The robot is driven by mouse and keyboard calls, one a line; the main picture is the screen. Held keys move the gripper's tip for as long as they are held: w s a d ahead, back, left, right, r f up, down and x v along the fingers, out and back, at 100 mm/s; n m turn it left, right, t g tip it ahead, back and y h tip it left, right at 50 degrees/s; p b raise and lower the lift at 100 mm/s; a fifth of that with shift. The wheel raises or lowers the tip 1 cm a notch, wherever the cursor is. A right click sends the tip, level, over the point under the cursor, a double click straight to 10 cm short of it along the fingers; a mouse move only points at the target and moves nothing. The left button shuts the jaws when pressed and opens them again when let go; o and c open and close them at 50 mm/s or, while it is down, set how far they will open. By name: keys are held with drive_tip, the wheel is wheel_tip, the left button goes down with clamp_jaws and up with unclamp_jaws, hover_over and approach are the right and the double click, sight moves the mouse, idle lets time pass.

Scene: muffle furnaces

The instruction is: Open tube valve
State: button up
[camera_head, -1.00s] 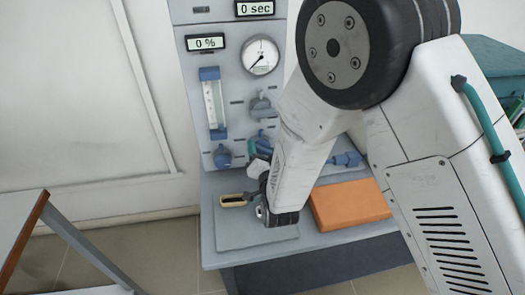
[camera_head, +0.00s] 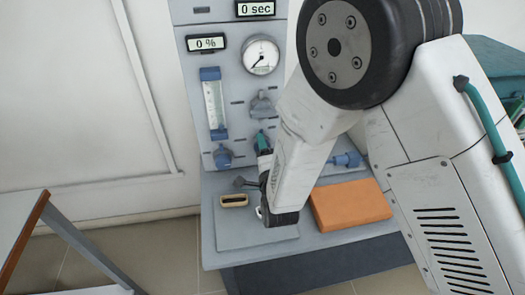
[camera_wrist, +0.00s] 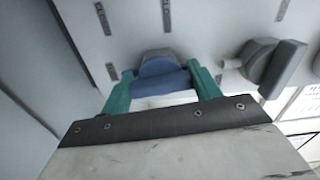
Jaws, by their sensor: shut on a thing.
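My gripper (camera_wrist: 162,90) has teal fingers, one on each side of a blue valve knob (camera_wrist: 160,70) in the wrist view. It is shut on this knob, with the fingers touching its sides. In the head view a teal finger of my gripper (camera_head: 262,140) shows against the panel, below a grey knob. My arm hides most of the held knob there. Another blue knob (camera_head: 222,157) sits to the left, under the flow tube (camera_head: 214,105).
The grey knob (camera_wrist: 270,65) is close by at the right in the wrist view. Below the panel, an orange block (camera_head: 350,204) and a small yellow-framed part (camera_head: 234,201) lie on the grey bench (camera_head: 225,250). A gauge (camera_head: 261,55) and displays are higher up.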

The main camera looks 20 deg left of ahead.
drive_tip(key=shift+m, duration=0.5)
drive_tip(key=o, duration=1)
drive_tip(key=v, duration=0.8)
drive_tip(key=shift+f, duration=0.1)
drive_tip(key=shift+w, duration=0.1)
